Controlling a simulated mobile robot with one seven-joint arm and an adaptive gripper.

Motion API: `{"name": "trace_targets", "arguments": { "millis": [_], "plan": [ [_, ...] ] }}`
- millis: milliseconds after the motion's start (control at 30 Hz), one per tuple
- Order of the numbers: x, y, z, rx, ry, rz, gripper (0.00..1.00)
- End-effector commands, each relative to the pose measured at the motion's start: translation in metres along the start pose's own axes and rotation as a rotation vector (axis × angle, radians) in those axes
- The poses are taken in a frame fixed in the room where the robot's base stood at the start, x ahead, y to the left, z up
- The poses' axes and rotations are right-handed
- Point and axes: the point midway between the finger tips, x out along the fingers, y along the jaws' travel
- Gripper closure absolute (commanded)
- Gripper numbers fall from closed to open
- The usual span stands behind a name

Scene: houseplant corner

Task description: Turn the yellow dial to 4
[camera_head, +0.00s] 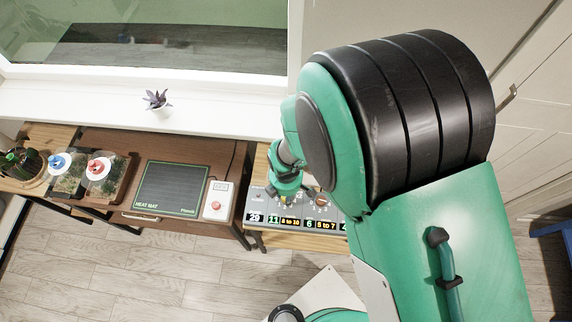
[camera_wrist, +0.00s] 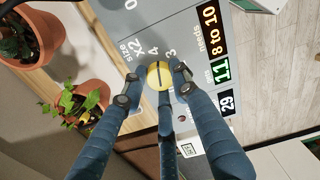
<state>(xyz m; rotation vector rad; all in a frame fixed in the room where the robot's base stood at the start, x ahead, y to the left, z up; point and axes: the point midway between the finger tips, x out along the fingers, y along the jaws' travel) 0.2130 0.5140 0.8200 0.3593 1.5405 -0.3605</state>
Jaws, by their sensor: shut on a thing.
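The yellow dial (camera_wrist: 159,74) sits on a grey control panel (camera_wrist: 196,48) in the wrist view. A dark line crosses its face, roughly upright in the picture. Printed 4 and 3 lie just above it, with X2 and 0 further out; I cannot tell exactly which mark the line meets. My gripper (camera_wrist: 157,88) is shut on the dial, its fingers around it. Displays beside it read 11, 8 to 10 and 29. In the head view my gripper (camera_head: 285,188) is down over the panel (camera_head: 258,201) and mostly hides the dial.
A second, reddish-brown dial (camera_head: 321,201) is to the right on the panel. A heat mat (camera_head: 171,189) and a white box with a red knob (camera_head: 216,202) lie left. Potted plants (camera_wrist: 82,107) stand near the panel. A small purple plant (camera_head: 158,102) is on the sill.

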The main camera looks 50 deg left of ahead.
Motion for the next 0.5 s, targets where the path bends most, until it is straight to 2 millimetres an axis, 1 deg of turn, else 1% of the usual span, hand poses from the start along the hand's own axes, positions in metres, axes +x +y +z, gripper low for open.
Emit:
{"name": "trace_targets", "arguments": {
  "millis": [200, 500],
  "plan": [
    [-0.0005, 0.0012, 0.0000, -0.093, 0.000, 0.002, 0.98],
    [-0.0004, 0.0013, 0.0000, -0.127, 0.000, 0.003, 0.98]
  ]
}}
